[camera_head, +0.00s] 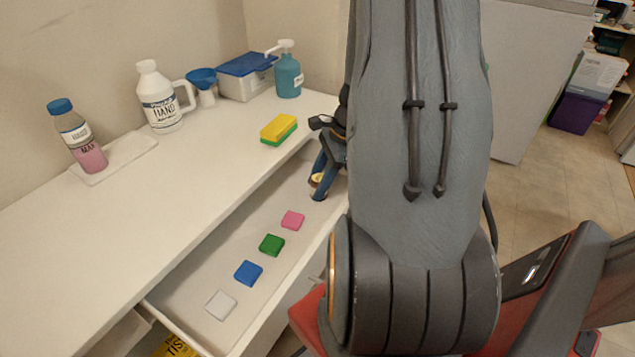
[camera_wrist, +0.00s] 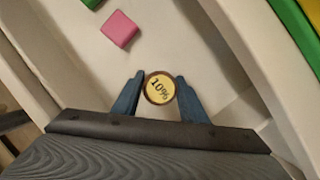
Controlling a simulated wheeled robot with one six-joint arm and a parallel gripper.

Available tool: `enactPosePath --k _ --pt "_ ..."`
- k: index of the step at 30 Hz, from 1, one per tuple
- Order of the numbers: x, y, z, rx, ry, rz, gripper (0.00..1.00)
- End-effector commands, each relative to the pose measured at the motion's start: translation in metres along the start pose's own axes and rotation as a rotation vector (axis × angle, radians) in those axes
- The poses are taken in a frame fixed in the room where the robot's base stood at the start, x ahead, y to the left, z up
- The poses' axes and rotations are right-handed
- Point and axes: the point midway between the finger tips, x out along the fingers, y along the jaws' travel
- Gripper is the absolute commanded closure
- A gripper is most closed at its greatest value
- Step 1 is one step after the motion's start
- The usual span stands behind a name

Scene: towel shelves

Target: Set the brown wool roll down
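The brown wool roll (camera_wrist: 160,88) shows in the wrist view as a round brown rim around a yellow face marked "10%". It sits between the two fingertips of my gripper (camera_wrist: 158,92), which press close on both sides of it. In the head view my gripper (camera_head: 322,178) reaches down into the far end of the open drawer (camera_head: 235,270), with a small part of the roll (camera_head: 316,180) showing between the fingers. I cannot tell whether the roll touches the drawer floor.
Pink (camera_head: 292,220), green (camera_head: 271,244), blue (camera_head: 248,272) and white (camera_head: 220,305) squares lie in a row in the drawer. A yellow-green sponge (camera_head: 279,129), bottles and a blue-lidded box (camera_head: 246,76) stand on the counter above. Drawer floor around the roll is clear.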

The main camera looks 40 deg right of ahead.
Motion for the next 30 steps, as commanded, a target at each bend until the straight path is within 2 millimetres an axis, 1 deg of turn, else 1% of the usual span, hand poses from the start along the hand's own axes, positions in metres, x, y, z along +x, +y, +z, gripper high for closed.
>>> enactPosePath --k 1,2,3,11,14,17,27,30 --pt "0.0 0.0 0.0 0.0 0.0 0.0 0.52" --pt "0.0 0.0 0.0 0.0 0.0 0.0 0.47" --pt "0.0 0.0 0.0 0.0 0.0 0.0 0.45" --pt "-0.001 0.0 0.0 0.0 0.0 0.0 0.45" --pt "-0.006 0.0 0.001 0.0 0.0 -0.002 0.45" --pt "-0.018 -0.001 0.001 -0.001 0.0 -0.004 0.45" --pt "-0.087 -0.001 0.001 -0.001 0.001 -0.005 0.45" --pt "-0.102 -0.001 0.001 -0.001 0.001 -0.003 0.45"
